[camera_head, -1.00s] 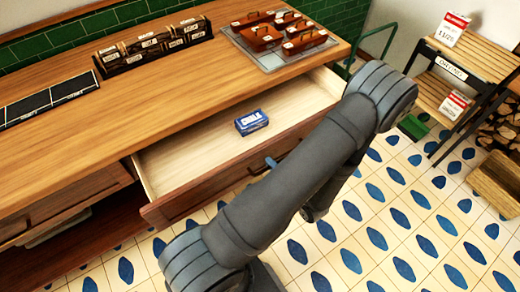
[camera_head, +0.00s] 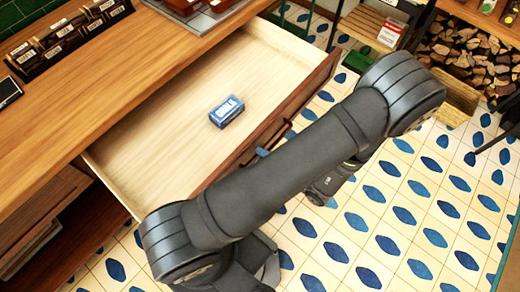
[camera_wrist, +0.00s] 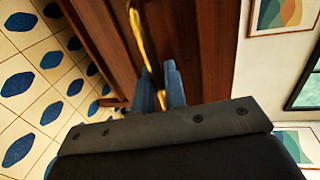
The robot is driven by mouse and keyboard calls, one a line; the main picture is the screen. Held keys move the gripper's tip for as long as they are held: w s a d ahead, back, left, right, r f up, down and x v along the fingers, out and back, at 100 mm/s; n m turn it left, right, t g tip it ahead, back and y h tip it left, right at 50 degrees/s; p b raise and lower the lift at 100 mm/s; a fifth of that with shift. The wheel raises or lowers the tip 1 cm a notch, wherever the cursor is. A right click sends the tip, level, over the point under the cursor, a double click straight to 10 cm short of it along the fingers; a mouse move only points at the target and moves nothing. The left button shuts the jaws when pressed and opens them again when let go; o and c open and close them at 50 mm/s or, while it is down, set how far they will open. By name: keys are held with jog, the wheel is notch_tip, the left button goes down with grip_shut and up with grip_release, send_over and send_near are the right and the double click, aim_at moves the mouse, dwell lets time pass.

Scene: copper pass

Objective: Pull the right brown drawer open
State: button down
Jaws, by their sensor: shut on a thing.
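The right brown drawer (camera_head: 322,82) stands pulled far out from under the wooden counter. Its pale inside shows, with a small blue box (camera_head: 227,111) with white lettering lying on its floor. My gripper (camera_head: 262,152) is at the drawer's front, its blue fingertips showing just past my dark arm. In the wrist view my gripper (camera_wrist: 162,85) is shut on the yellow metal handle (camera_wrist: 142,35) on the brown drawer front. My arm hides much of the drawer front and part of the handle in the head view.
The wooden counter (camera_head: 120,75) holds a dark labelled box (camera_head: 65,40) and a tray at the back. Open shelving (camera_head: 30,245) lies below left. A rack (camera_head: 375,28) and a firewood stack (camera_head: 480,60) stand right. The tiled floor (camera_head: 400,200) before the drawer is clear.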

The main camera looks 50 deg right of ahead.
jog(key=c, duration=1.8)
grip_release()
jog(key=shift+c, duration=0.2)
jog(key=shift+s, duration=0.1)
jog(key=v, duration=1.7)
jog(key=shift+s, duration=0.1)
jog(key=x, duration=1.7)
jog(key=shift+w, duration=0.2)
